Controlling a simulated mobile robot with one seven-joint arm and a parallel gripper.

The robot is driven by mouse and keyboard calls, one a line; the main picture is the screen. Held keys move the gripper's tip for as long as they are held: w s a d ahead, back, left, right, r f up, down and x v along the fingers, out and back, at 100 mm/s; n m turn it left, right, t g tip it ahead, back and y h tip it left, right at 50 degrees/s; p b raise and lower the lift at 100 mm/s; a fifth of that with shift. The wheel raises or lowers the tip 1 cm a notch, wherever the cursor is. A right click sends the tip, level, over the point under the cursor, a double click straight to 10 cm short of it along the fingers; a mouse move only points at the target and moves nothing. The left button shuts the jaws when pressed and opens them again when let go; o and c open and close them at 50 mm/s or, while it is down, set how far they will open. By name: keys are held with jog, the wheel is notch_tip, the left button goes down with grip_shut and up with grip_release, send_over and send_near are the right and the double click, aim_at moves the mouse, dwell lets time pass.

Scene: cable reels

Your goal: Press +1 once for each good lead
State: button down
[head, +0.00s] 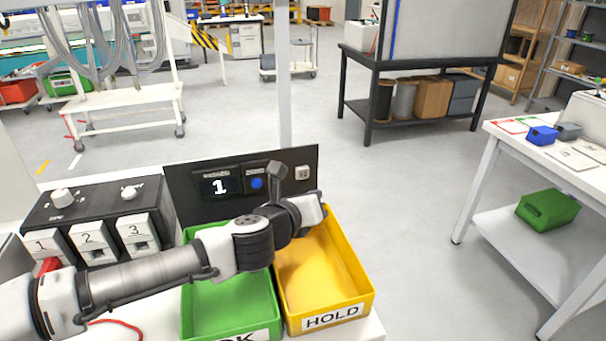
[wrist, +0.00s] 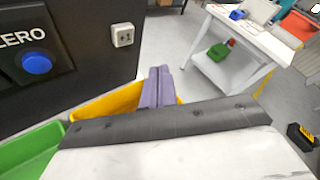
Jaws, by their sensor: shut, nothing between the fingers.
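A black counter panel (head: 185,193) stands behind the bins, and its display (head: 219,186) reads 1. A blue button (head: 257,183) is right of the display; in the wrist view the blue button (wrist: 37,63) is labelled ZERO. My gripper (head: 275,171) is in front of the panel, right of the blue button. Its fingers (wrist: 158,78) are shut and empty in the wrist view. A red lead end (head: 48,265) is at slot 1 of the black test box (head: 92,207); slots 2 and 3 show no lead.
A green bin (head: 217,313), its label partly cut off, and an empty yellow HOLD bin (head: 350,272) stand below my arm. A red cable (head: 120,323) lies on the bench. A white side table (head: 497,150) stands right, across open floor.

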dwell(0.4)
jog(key=shift+s+d+r+n+g+y+b, duration=0.1)
jog(key=shift+s+d+n+g+y+b, duration=0.4)
jog(key=shift+n+y, duration=1.2)
jog(key=shift+s+d+r+n+g+y+b, duration=0.2)
jog(key=shift+s+n+g+y, duration=0.6)
jog(key=shift+n, duration=1.9)
jog(key=shift+s+d+f+n+g+y+b, duration=0.1)
jog(key=shift+s+d+n+g+y+b, duration=0.25)
jog(key=shift+n+g+y, duration=1.25)
jog(key=shift+a+n+t+h, duration=0.1)
jog(key=shift+n+t+h, duration=0.45)
jog(key=shift+t, duration=0.25)
send_near(306, 179)
jog(key=shift+s+f+x, duration=0.15)
jog(key=shift+x, duration=0.7)
jog(key=shift+s+f+x, duration=0.15)
jog(key=shift+x, duration=0.7)
jog(key=shift+s+f+x, duration=0.1)
jog(key=shift+x, duration=0.75)
jog(key=shift+w, duration=0.1)
jog(key=shift+w+a, duration=0.15)
jog(key=shift+w, duration=0.15)
